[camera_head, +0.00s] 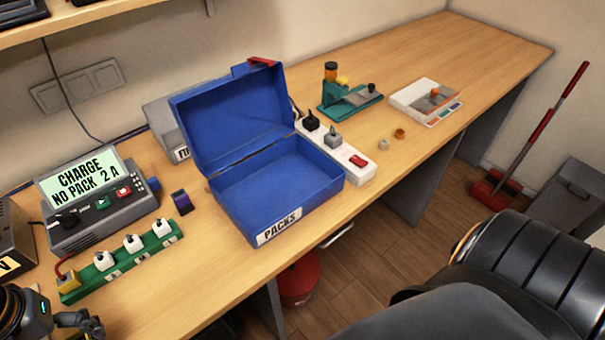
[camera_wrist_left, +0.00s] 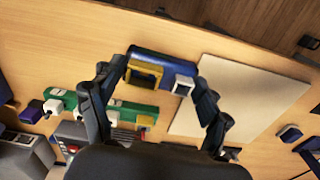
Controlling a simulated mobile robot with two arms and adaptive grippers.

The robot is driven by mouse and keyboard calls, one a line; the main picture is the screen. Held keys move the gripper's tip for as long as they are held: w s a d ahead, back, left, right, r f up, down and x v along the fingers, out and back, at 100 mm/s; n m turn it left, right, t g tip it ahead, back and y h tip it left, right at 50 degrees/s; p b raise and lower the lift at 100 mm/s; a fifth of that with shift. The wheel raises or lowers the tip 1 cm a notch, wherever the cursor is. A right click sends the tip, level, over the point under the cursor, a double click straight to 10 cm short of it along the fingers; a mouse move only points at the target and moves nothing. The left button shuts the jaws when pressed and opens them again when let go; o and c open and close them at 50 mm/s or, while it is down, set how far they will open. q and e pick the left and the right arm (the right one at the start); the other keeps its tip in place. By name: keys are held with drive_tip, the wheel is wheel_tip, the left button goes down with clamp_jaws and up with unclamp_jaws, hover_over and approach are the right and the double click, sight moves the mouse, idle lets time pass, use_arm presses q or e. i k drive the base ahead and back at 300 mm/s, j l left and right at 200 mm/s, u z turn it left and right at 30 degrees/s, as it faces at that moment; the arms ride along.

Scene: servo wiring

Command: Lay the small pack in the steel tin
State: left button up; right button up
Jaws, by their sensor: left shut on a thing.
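My left gripper (camera_head: 92,325) is at the bottom left corner of the head view, left of and nearer than the tin. In the left wrist view the left gripper (camera_wrist_left: 161,74) is shut on a small blue pack (camera_wrist_left: 165,60) with a yellow piece and a white plug at one side. The pack is not clearly visible in the head view. My right gripper is not in view.
The open, empty blue box (camera_head: 265,195), labelled "PACKS", stands mid-bench before the tin. A charger (camera_head: 100,215) reads "CHARGE NO PACK 2 A". A green strip (camera_head: 122,262) with white plugs lies in front of it. A small purple-and-black item (camera_head: 182,202) stands beside the blue box.

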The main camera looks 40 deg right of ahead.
sight(279, 192)
drive_tip(key=l+z, duration=0.95)
drive_tip(key=l, duration=0.7)
